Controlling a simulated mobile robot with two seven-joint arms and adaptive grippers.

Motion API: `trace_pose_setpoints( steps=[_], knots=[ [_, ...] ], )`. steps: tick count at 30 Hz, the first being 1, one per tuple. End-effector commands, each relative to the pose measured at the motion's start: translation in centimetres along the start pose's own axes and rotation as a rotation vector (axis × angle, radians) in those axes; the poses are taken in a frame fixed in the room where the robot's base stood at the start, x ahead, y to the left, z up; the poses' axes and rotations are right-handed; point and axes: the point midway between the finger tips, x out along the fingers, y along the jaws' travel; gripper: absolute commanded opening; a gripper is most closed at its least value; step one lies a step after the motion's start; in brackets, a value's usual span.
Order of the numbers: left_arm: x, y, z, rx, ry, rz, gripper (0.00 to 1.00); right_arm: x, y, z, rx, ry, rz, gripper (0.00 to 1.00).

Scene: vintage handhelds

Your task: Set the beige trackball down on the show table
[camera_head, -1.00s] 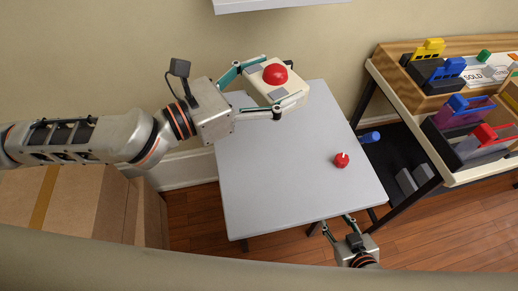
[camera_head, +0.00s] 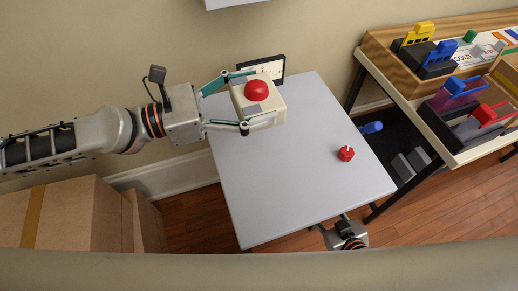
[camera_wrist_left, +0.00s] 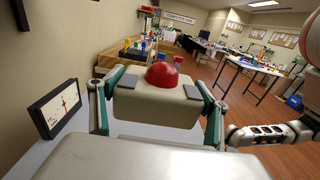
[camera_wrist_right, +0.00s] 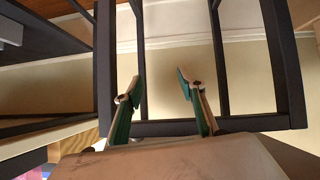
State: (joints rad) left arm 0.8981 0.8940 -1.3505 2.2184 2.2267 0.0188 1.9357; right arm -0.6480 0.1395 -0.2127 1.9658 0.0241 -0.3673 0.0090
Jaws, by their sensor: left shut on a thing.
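The beige trackball (camera_head: 269,108) is a boxy beige block with a red ball on top and grey buttons. My left gripper (camera_head: 246,101) is shut on it, with one finger on each side, over the far left part of the show table. It also shows in the left wrist view (camera_wrist_left: 160,106), ball upward. I cannot tell whether its underside touches the table. The show table (camera_head: 300,180) has a light grey top. My right gripper (camera_wrist_right: 163,84) is open and empty; in the right wrist view its fingers stand apart, facing the dark table frame. In the head view it is at the near edge.
A red knob (camera_head: 346,153) sits on the table's right part. A framed gauge (camera_head: 272,69) stands behind the trackball, at left in the left wrist view (camera_wrist_left: 57,109). Cardboard boxes (camera_head: 85,215) stand left. The table's middle is clear.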

Motion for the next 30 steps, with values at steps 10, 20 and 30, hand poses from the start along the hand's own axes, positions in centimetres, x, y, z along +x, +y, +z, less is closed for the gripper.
trace_pose_setpoints(
  steps=[10, 20, 30],
  knots=[
    [0.1, -0.1, -9.8, -0.018, 0.003, 0.002, 0.5, 2.1, -0.4, 5.5, -0.025, -0.047, 0.003, 0.4],
    [0.1, 0.0, -13.9, -0.005, 0.0, 0.001, 0.5, 3.2, 1.0, 4.9, -0.055, -0.025, 0.027, 0.4],
    [0.1, -0.1, -17.8, -0.012, 0.002, 0.002, 0.5, 3.5, 0.2, 7.2, -0.057, -0.054, 0.017, 0.4]
  ],
)
